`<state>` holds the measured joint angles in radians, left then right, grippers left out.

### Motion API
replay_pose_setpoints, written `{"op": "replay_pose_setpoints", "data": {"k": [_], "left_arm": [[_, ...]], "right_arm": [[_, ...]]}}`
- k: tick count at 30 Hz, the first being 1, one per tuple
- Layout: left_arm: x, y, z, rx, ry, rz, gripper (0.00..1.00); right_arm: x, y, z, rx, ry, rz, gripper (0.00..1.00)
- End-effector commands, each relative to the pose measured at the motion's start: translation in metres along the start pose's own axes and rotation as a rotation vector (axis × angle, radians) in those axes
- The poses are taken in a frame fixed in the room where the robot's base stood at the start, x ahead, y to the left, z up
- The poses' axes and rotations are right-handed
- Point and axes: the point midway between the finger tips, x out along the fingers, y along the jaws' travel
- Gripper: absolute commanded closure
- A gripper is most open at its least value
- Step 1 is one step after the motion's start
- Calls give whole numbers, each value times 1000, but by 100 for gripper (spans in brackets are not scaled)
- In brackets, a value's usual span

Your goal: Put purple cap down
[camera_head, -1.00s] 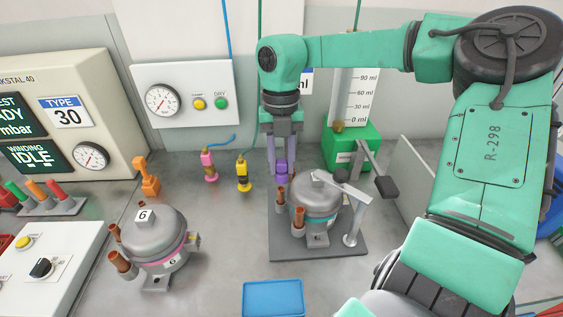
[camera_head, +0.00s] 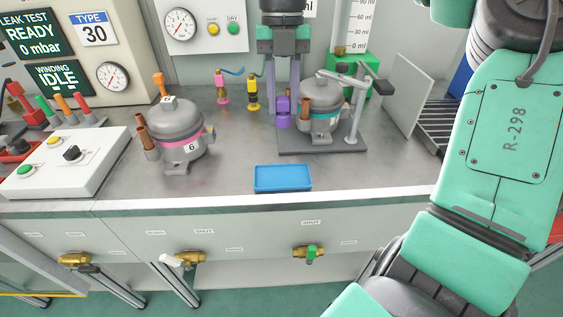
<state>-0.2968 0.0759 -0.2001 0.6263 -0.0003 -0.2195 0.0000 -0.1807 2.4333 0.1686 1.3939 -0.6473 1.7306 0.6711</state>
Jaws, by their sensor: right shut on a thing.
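The purple cap (camera_head: 283,121) is at the left side of the teal-banded compressor (camera_head: 322,97), above the left part of its grey base plate. My right gripper (camera_head: 282,104) comes down from above and is shut on the cap, with its fingers pointing down. Whether the cap touches a pipe of this compressor or the plate, I cannot tell. A copper pipe (camera_head: 305,107) stands just right of the cap. My left gripper is not in view.
An empty-looking blue tray (camera_head: 283,179) lies near the bench's front edge. A pink-banded compressor (camera_head: 177,127) marked 6 stands left. Pink (camera_head: 222,91) and yellow (camera_head: 253,95) fittings stand behind. A clamp post (camera_head: 354,120) stands right of the teal-banded compressor. Bare bench surrounds the tray.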

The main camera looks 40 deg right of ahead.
Motion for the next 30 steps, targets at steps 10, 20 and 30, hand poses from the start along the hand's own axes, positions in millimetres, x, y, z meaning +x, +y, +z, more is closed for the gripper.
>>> {"op": "replay_pose_setpoints", "data": {"k": [10, 20, 30], "left_arm": [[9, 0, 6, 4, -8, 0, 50], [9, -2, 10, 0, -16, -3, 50], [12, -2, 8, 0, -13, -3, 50]], "right_arm": [[98, 0, 12, -2, 0, 0, 100], [146, 0, 18, -1, -2, 1, 100], [149, 0, 18, -1, -2, 0, 52]]}}
